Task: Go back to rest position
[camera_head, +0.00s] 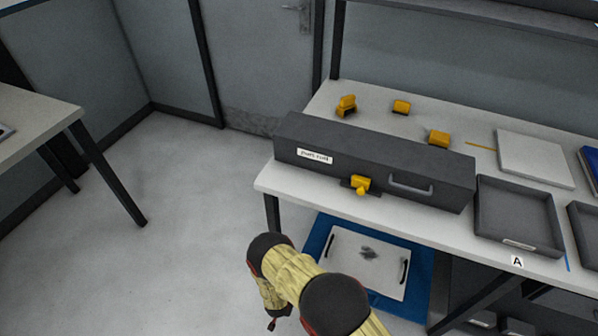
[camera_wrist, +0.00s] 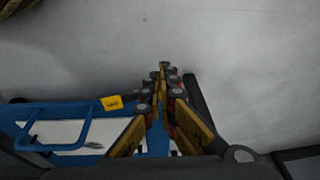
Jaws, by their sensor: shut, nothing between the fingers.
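My gripper (camera_wrist: 163,72) points at the grey floor in the wrist view. Its yellow-and-dark fingers come together at the tips, with nothing between them. In the head view my arm, in a pale yellow cover with dark joints, reaches in from the bottom, in front of the workbench (camera_head: 262,186) and lower than its top. Its far end hangs over the floor near the bottom edge, and the fingers are hard to make out there.
A long dark box (camera_head: 340,158) lies on the bench, with yellow items (camera_head: 401,107) behind it and a grey tray (camera_head: 520,243) at right. A blue platform (camera_head: 418,285) with a white board stands below; blue structure (camera_wrist: 78,146) lies close left of the fingers. Floor at left (camera_head: 165,235) is clear.

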